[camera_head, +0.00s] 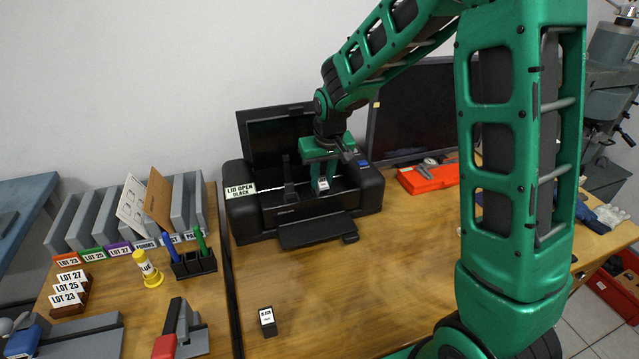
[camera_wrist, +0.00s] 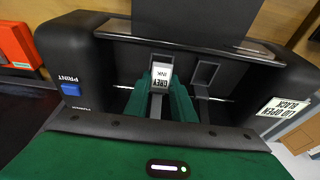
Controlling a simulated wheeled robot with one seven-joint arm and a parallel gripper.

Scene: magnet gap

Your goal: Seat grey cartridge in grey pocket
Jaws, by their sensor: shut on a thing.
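The grey cartridge (camera_head: 322,184) has a white label and is inside the open black printer (camera_head: 367,185). In the wrist view its label reads GREY INK (camera_wrist: 161,77). My gripper (camera_head: 321,175) reaches down into the printer, its green fingers shut on the cartridge, one on each side. The fingers also show in the wrist view (camera_wrist: 159,98). The pocket under the cartridge is hidden by the cartridge and fingers, so I cannot tell how deep it sits. A second, empty pocket (camera_wrist: 204,73) is beside it on the right in the wrist view.
The printer's raised lid (camera_head: 277,135) stands behind my gripper. A LID OPEN BLACK sign (camera_head: 241,190) is on its left side. A black cartridge (camera_head: 268,322) stands on the front table. A pen holder (camera_head: 194,264) is left of the printer. The table's front middle is clear.

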